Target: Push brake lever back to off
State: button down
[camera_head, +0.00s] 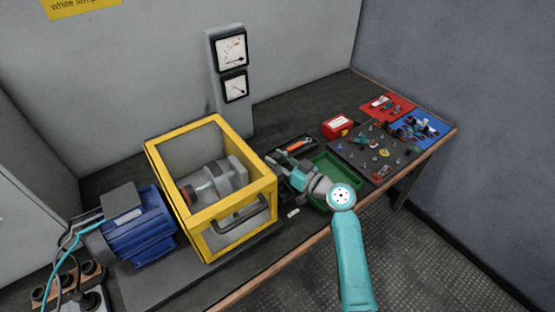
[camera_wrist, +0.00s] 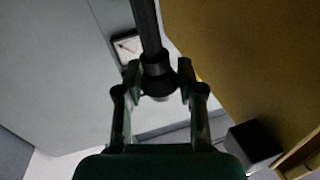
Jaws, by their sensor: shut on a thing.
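In the wrist view a dark lever rod (camera_wrist: 147,30) runs down from the top edge to a thicker black end (camera_wrist: 158,78). I take it to be the brake lever. My gripper (camera_wrist: 158,88) has one finger on each side of this black end and is shut on it. In the head view my gripper (camera_head: 282,164) is just right of the yellow-framed guard (camera_head: 208,217), above the bench. The lever cannot be made out clearly there, and its off mark is not visible in either view.
A grey machine (camera_head: 213,180) sits inside the guard, with a blue motor (camera_head: 138,228) to its left. Two gauges (camera_head: 231,50) stand behind. A green tray (camera_head: 345,172), a red box (camera_head: 337,126) and a dark parts board (camera_head: 345,152) lie to the right.

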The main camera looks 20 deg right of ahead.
jog(key=shift+w, duration=0.1)
jog(key=shift+w+a+f+g+h, duration=0.1)
jog(key=shift+w+a+g+h, duration=0.2)
jog(key=shift+w+g, duration=0.3)
jog(key=shift+w+a+f, duration=0.1)
jog(key=shift+w+f, duration=0.05)
jog(key=shift+w, duration=0.3)
jog(key=shift+w+a+f, duration=0.1)
jog(key=shift+w+f, duration=0.05)
jog(key=shift+w, duration=0.3)
jog(key=c, duration=0.7)
grip_release()
jog(key=v, duration=1.2)
jog(key=shift+a, duration=0.1)
